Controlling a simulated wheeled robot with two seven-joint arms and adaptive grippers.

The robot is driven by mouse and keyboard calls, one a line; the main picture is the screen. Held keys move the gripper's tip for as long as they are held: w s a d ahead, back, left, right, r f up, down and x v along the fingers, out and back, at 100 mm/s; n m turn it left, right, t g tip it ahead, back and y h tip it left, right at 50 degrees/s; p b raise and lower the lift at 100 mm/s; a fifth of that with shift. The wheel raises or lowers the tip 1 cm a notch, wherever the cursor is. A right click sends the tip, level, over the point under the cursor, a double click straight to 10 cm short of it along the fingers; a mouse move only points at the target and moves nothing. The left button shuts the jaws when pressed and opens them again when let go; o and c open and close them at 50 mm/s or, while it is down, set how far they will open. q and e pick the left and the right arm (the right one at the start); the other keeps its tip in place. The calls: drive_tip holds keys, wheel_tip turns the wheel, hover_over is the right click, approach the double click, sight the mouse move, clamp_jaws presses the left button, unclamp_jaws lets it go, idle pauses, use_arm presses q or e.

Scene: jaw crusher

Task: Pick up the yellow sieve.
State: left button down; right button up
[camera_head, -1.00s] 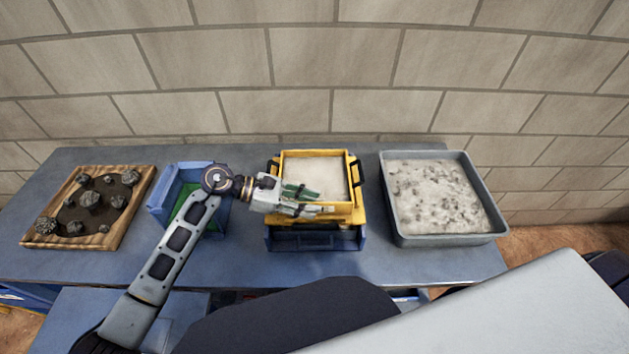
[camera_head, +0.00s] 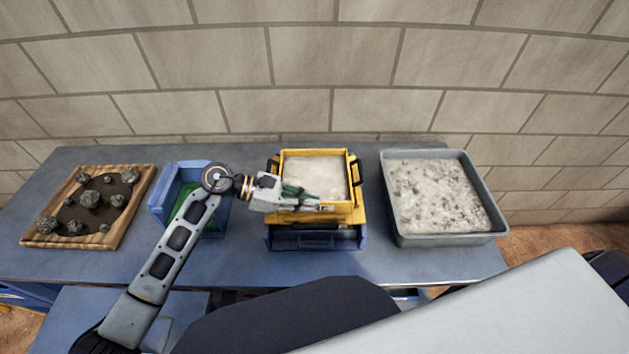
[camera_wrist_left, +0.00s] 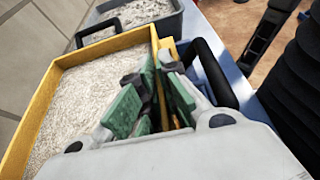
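The yellow sieve (camera_head: 345,213) is a square frame with black side handles, holding pale grit. It sits on a blue box (camera_head: 316,239) in the middle of the table. It also shows in the left wrist view (camera_wrist_left: 39,105), with one black handle close to the fingers. My left gripper (camera_head: 318,201) is at the sieve's front wall. Its green-padded fingers (camera_wrist_left: 158,62) are closed together with the yellow wall between them. The lower part of the grip is hidden by the gripper body. My right gripper is out of view.
A grey tray (camera_head: 396,222) of speckled grit stands right of the sieve. A blue box with a green inside (camera_head: 163,210) stands left, under my left arm. A wooden tray (camera_head: 122,229) with dark rocks is at far left. A block wall (camera_head: 300,60) closes the back.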

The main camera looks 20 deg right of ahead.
use_arm(q)
drive_tip(key=shift+r, duration=0.25)
drive_tip(key=shift+r+b, duration=0.45)
drive_tip(key=shift+r, duration=1.25)
drive_tip(key=d, duration=0.2)
drive_tip(key=s+d, duration=0.1)
drive_tip(key=d, duration=0.1)
drive_tip(key=d+b, duration=0.1)
drive_tip(key=d, duration=0.1)
drive_tip(key=shift+s+d, duration=0.25)
drive_tip(key=shift+s, duration=0.15)
drive_tip(key=s+d+b, duration=0.1)
drive_tip(key=s+d, duration=0.2)
drive_tip(key=d, duration=0.8)
drive_tip(key=shift+b, duration=0.35)
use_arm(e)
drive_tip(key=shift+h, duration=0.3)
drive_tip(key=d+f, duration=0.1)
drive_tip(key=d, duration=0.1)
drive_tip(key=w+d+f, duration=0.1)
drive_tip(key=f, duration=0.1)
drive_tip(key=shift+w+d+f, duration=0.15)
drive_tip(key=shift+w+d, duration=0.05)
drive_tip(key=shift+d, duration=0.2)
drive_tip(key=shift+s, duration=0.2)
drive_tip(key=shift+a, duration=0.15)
